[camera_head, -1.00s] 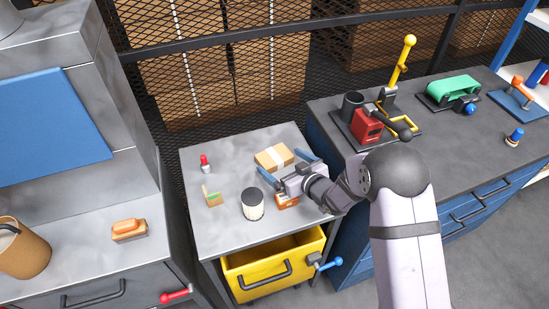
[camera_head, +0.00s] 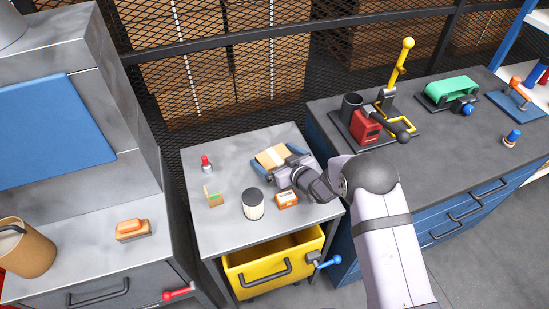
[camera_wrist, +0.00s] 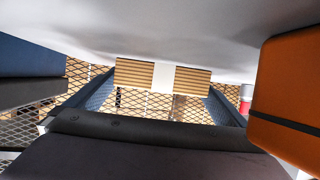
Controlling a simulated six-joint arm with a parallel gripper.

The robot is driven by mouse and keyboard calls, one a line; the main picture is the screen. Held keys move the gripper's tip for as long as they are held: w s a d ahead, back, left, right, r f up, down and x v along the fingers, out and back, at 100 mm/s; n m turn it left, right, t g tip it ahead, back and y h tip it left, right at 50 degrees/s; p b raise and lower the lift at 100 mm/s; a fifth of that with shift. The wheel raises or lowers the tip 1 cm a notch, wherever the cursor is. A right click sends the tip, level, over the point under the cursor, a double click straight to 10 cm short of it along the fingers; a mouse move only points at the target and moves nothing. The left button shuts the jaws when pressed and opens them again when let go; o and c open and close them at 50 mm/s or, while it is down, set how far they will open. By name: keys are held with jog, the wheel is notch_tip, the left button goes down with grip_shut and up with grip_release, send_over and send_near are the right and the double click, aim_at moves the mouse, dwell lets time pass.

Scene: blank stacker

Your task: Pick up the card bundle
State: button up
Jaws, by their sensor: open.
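The card bundle (camera_head: 271,157) is a tan stack with a white band, lying flat on the grey table (camera_head: 225,232) near its back. In the wrist view the bundle (camera_wrist: 135,74) shows its layered edge and white band, ahead between my fingers. My gripper (camera_head: 273,160) is open, low over the table, with one blue finger along each side of the bundle. In the wrist view my gripper (camera_wrist: 162,92) has its two fingers apart. I cannot tell whether either finger touches the bundle. The palm hides part of the bundle's near side in the head view.
A small orange box (camera_head: 287,199) stands close in front of my gripper. A white ribbed canister with a dark top (camera_head: 253,204), a small box with green (camera_head: 214,198) and a red-topped item (camera_head: 206,163) stand to the left. A yellow drawer (camera_head: 272,262) is open below.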

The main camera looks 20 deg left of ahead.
aim_at(275, 156)
jog(key=c, duration=0.9)
jog(key=shift+r, duration=0.15)
jog(key=shift+r+b, duration=0.85)
jog(key=shift+r, duration=4.1)
